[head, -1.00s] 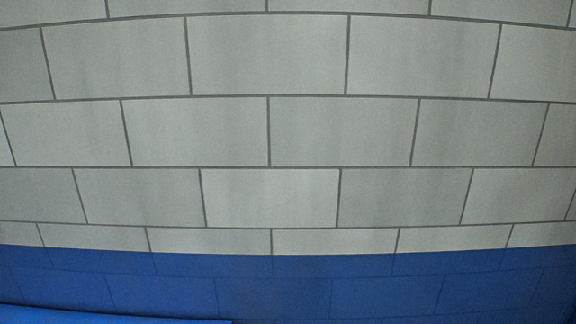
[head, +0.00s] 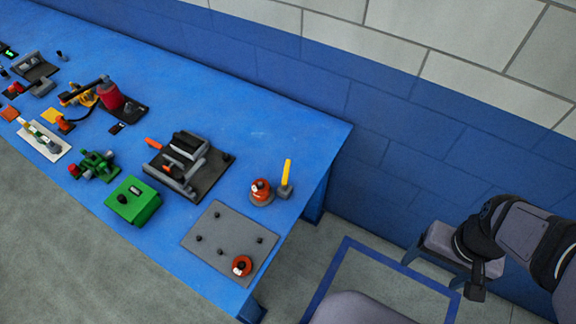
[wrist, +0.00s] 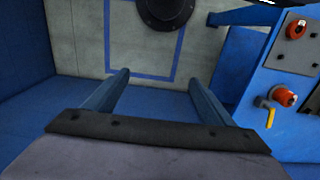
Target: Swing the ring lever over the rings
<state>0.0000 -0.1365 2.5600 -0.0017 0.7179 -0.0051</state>
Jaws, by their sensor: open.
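A yellow lever (head: 287,172) stands upright on a small grey mount at the near right corner of the blue table, apparently the ring lever. Right beside it, to its left, a red-orange ring piece (head: 260,189) sits on a grey base. In the wrist view the yellow lever (wrist: 268,116) and the ring piece (wrist: 285,98) show at the right edge. A second red ring piece (head: 242,265) sits at a corner of a grey plate (head: 215,238) with several dark pegs. My gripper (head: 433,272) is open and empty, off the table to the right, well apart from the lever; its fingers also show in the wrist view (wrist: 158,82).
The blue table (head: 262,110) holds a green box (head: 132,201), a dark device with orange handles (head: 185,165) and several other fixtures farther left. A tiled wall (head: 450,52) with a blue lower band runs behind. The floor between table and gripper is clear.

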